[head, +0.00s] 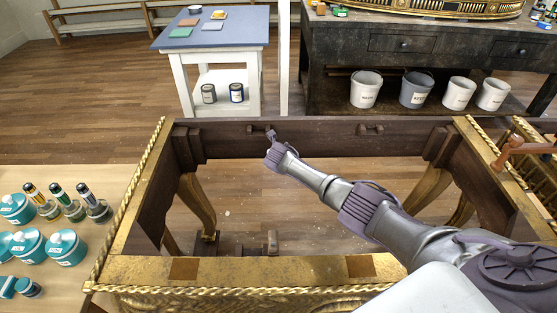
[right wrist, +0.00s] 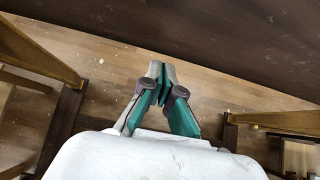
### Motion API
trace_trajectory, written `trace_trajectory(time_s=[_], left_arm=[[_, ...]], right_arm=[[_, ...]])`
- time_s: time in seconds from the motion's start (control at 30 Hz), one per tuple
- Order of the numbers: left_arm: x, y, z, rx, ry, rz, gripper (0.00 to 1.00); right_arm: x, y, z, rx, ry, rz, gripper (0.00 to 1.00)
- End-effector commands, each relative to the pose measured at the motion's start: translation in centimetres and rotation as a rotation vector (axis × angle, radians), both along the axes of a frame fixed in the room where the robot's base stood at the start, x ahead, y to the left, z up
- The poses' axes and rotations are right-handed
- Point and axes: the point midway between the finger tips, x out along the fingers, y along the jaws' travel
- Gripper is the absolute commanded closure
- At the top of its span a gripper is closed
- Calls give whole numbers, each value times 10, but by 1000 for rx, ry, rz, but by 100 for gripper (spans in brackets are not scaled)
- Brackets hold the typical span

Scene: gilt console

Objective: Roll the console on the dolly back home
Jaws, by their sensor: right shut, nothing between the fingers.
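The gilt console (head: 235,270) fills the middle of the head view. Its top is open, showing a dark wooden inner frame, gold legs and the floor below. Its twisted gold rim runs along the sides and front. My right arm reaches in from the lower right across the open frame. My right gripper (head: 271,134) is by the far inner rail (head: 325,137), near a small dark block on that rail; contact cannot be told. In the right wrist view the gripper (right wrist: 163,72) has its fingertips together and empty, close to the dark wooden rail (right wrist: 215,45). The dolly cannot be made out clearly.
A white table with a blue top (head: 235,38) and a dark workbench (head: 325,60) with several buckets (head: 366,88) stand behind the console. Open wooden floor (head: 80,105) lies at the back left.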

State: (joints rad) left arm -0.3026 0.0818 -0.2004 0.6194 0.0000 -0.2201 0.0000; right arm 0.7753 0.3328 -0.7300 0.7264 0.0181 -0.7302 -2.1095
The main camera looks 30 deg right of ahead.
Motion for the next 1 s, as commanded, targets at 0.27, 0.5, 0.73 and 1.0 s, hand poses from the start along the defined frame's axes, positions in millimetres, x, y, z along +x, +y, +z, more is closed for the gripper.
trace_trajectory(time_s=[0.27,0.5,0.73,1.0], left_arm=[[-9,4,25,6,13,0,60],[12,-4,32,-5,-18,2,60],[8,-4,32,-5,-11,3,60],[2,-3,84,-4,-3,2,60]], right_arm=[[-33,16,36,-1,-1,2,100],[-54,26,54,0,2,0,100],[-60,29,59,1,3,-1,100],[-59,29,112,2,1,-2,100]])
